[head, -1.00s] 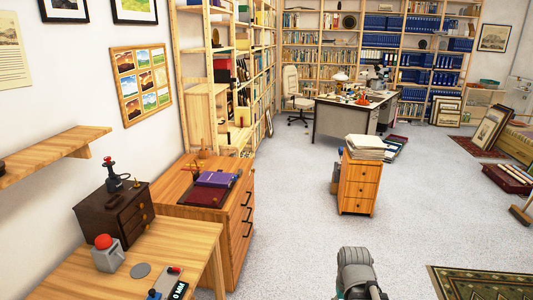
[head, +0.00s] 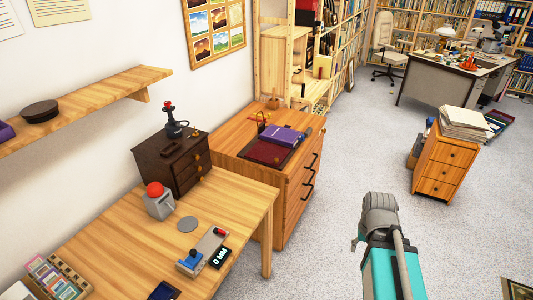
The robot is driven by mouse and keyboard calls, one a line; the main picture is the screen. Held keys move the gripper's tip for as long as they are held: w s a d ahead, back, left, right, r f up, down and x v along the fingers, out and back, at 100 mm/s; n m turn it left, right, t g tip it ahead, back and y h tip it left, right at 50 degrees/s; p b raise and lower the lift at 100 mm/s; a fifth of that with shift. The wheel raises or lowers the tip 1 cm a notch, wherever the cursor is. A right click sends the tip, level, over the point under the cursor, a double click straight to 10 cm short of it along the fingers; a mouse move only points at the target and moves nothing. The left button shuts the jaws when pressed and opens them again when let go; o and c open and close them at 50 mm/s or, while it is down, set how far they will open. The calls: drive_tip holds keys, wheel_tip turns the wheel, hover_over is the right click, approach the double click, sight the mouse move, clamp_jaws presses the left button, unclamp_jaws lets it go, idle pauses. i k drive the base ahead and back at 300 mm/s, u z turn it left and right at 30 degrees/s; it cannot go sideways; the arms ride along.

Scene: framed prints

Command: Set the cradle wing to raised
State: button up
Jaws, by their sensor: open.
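A dark red panel (head: 268,151) and a purple book-like panel (head: 284,135) lie side by side on a dark base on top of the wooden drawer cabinet (head: 232,150). They may be the cradle and its wing, but they are too small to tell for sure. Both look low and nearly flat. No wing stands visibly upright there. My grey and teal arm is at the lower right, over the floor and well apart from the cabinet. My gripper's fingers do not show.
The near wooden table (head: 110,240) holds a red-button box (head: 158,200), a grey disc (head: 187,224), a device with a display (head: 204,252) and a card rack (head: 52,279). A dark chest (head: 172,160) stands behind. A small drawer unit (head: 444,165) stands right; floor between is clear.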

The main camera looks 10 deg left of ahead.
sight(265, 152)
drive_tip(key=u, duration=0.3)
drive_tip(key=i, duration=1.15)
drive_tip(key=u, duration=0.4)
